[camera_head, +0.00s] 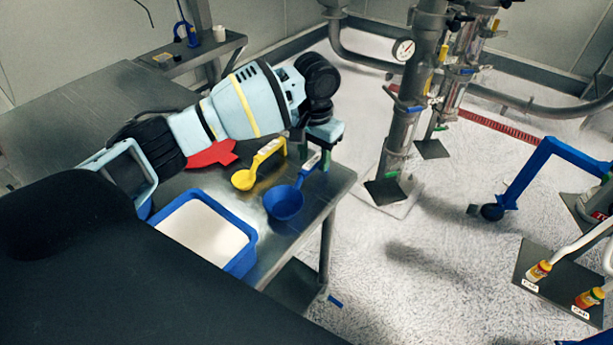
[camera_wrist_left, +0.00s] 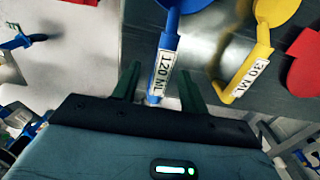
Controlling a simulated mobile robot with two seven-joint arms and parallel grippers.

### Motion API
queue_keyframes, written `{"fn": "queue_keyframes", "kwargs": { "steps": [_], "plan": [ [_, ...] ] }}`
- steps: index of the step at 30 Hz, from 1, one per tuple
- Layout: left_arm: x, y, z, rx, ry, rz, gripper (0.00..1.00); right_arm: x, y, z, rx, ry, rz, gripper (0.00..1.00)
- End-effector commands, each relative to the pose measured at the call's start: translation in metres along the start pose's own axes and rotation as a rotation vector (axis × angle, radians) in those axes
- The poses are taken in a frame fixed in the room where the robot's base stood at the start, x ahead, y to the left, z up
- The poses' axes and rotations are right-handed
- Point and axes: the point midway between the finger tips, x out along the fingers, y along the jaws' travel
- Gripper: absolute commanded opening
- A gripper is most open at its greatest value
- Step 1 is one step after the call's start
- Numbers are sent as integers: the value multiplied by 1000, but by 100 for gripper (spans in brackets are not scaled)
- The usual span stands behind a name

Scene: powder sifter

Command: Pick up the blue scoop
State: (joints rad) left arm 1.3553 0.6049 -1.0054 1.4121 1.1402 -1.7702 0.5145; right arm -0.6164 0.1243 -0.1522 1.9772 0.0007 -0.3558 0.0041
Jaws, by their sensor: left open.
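The blue scoop (camera_head: 284,204) lies on the metal table near its right edge, with its handle pointing up and to the right. In the left wrist view its handle (camera_wrist_left: 170,42) carries a "120 ML" label. My left gripper (camera_head: 316,152) is over the handle end, fingers pointing down. In the left wrist view the open green fingers (camera_wrist_left: 160,72) stand on either side of the handle, with a gap visible on the right. Whether either finger touches it, I cannot tell. My right gripper is not in view.
A yellow scoop (camera_head: 244,179), labelled "30 ML" in the wrist view (camera_wrist_left: 238,80), lies close beside the blue one. A red scoop (camera_head: 212,155) lies under my left arm. A blue tray of white powder (camera_head: 240,262) stands at the front. The table edge (camera_head: 343,188) is close right.

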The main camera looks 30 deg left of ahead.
Motion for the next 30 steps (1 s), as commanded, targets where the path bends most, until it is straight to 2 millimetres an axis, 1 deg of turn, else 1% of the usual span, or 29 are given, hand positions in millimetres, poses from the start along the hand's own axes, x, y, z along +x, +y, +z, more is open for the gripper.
{"fn": "queue_keyframes", "kwargs": {
  "steps": [5, 8, 12, 16, 19, 25, 26, 30],
  "plan": [
    [4, -1, 0, 0, 0, -1, 43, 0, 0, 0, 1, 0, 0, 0],
    [16, -1, 2, 0, -3, -1, 43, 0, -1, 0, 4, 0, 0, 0],
    [36, -3, 4, -1, -3, -1, 43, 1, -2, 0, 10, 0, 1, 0],
    [50, -2, 4, -1, -2, -1, 43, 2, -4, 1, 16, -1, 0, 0],
    [54, -2, 3, -1, 0, -1, 43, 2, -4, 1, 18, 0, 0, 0],
    [53, -2, 3, 0, 1, -1, 43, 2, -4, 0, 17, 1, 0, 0],
    [53, -2, 3, 0, 1, -1, 41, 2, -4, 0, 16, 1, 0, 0],
    [53, -2, 3, 0, 1, 0, 22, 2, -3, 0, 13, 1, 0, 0]
  ]
}}
